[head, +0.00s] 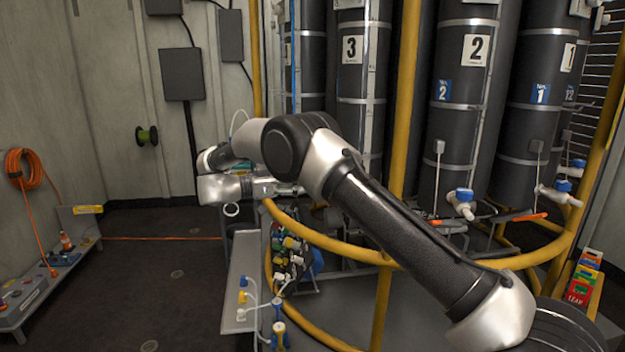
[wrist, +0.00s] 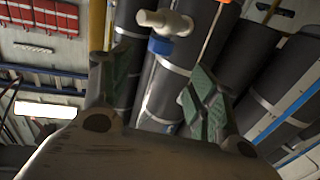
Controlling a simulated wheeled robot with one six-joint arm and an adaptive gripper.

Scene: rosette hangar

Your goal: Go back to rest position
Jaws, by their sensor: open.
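My arm reaches from the lower right of the head view across the yellow ring rail and bends back at its wrist. My gripper (head: 290,188) is at the end of that bend, beside the dark cylinders, and is small and partly hard to make out there. In the wrist view my gripper (wrist: 155,88) shows two green-padded fingers spread apart with nothing between them. A pale valve with a blue collar (wrist: 165,22) shows beyond the fingertips, apart from them.
Numbered dark cylinders (head: 463,90) stand behind the yellow rail (head: 345,248). White-and-blue valves (head: 462,203) stick out at right. A narrow bench (head: 242,285) with small fittings is left of the rail. An orange hose (head: 22,170) hangs on the left wall. Floor at left (head: 170,275) is mostly clear.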

